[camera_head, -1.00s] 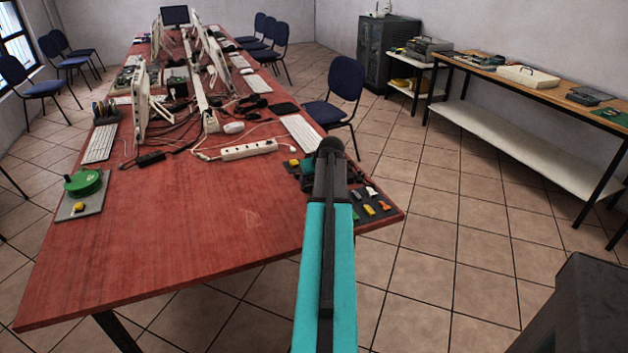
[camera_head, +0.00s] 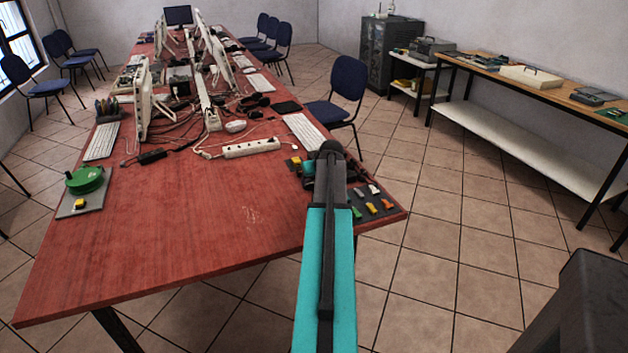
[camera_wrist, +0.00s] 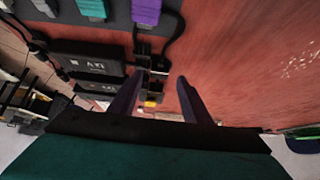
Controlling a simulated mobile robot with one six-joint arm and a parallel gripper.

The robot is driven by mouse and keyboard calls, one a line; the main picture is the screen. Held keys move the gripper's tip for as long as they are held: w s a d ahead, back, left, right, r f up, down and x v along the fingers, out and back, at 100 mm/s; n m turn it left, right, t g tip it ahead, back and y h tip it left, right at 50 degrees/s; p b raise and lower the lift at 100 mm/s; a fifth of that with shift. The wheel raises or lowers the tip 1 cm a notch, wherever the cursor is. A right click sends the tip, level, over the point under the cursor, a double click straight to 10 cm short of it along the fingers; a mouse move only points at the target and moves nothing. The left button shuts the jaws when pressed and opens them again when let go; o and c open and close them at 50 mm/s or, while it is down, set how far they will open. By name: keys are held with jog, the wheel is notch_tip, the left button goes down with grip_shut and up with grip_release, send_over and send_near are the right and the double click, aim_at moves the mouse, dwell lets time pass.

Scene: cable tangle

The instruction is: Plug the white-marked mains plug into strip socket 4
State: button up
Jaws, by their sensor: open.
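The white power strip (camera_head: 252,148) lies on the red table, left of my arm in the head view. Its sockets show as small dark dots; their numbers cannot be read. My gripper (camera_wrist: 159,78) is open, its two dark fingers pointing at the table's right edge area. A dark block with a yellow mark (camera_wrist: 152,101) shows between the fingers in the wrist view; I see no grip on it. Black adapter boxes (camera_wrist: 92,62) lie left of the fingers. I cannot make out a white-marked plug for certain. My arm hides part of the adapter area in the head view.
A dark mat (camera_head: 385,212) with small coloured pieces lies at the table's right corner. A green reel (camera_head: 86,180) stands at the left. Tangled cables, monitors and a keyboard (camera_head: 303,132) fill the far table. The red tabletop (camera_head: 190,230) in front is clear.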

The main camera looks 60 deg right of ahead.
aim_at(309, 183)
jog(key=shift+b+x, duration=0.85)
jog(key=shift+x, duration=1.4)
grip_shut()
notch_tip(309, 183, up, 7)
jog(key=p, duration=0.3)
